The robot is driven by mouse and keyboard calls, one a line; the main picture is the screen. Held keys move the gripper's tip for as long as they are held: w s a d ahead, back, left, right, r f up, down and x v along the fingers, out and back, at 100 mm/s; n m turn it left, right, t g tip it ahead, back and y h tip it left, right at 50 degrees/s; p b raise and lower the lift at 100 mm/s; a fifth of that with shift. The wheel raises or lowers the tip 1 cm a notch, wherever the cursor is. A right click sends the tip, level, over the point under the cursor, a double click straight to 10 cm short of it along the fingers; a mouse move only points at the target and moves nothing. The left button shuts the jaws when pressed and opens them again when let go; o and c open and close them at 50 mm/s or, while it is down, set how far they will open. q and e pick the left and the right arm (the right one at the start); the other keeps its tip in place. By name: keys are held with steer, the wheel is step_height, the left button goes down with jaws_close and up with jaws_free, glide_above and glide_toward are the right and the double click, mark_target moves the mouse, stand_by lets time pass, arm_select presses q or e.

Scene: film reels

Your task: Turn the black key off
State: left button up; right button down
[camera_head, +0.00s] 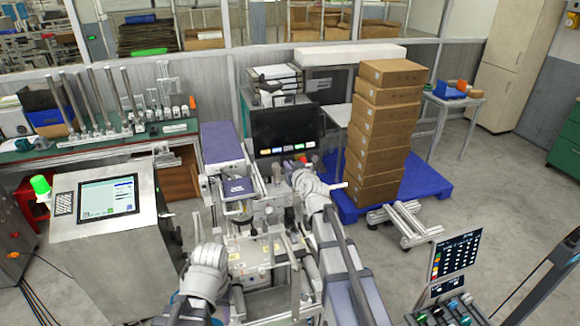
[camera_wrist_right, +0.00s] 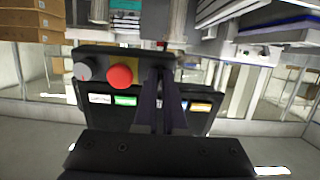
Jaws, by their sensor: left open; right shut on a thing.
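In the right wrist view, a dark control panel (camera_wrist_right: 105,57) carries a round grey knob (camera_wrist_right: 82,71) and a red button (camera_wrist_right: 120,76) on a yellow plate. My right gripper (camera_wrist_right: 161,74) is shut at the panel, beside the red button. Its dark fingers cover the black key between them, so the key's angle cannot be seen. In the head view, my right arm reaches to the panel beside the black monitor (camera_head: 287,130). My left gripper (camera_head: 208,257) is open, low over the machine's near left side, apart from the panel; its fingertips are hard to make out.
A steel cabinet with a touchscreen (camera_head: 109,199) stands at left. Stacked cardboard boxes (camera_head: 384,130) stand on a blue pallet (camera_head: 425,182) at right. A green workbench (camera_head: 100,145) is behind at left. The floor at right is partly clear.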

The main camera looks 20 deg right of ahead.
steer(key=c, duration=1)
jaws_free()
steer(key=p+v, duration=0.2)
steer(key=v, duration=0.5)
steer(key=shift+s, duration=0.3)
steer(key=shift+r, duration=0.1)
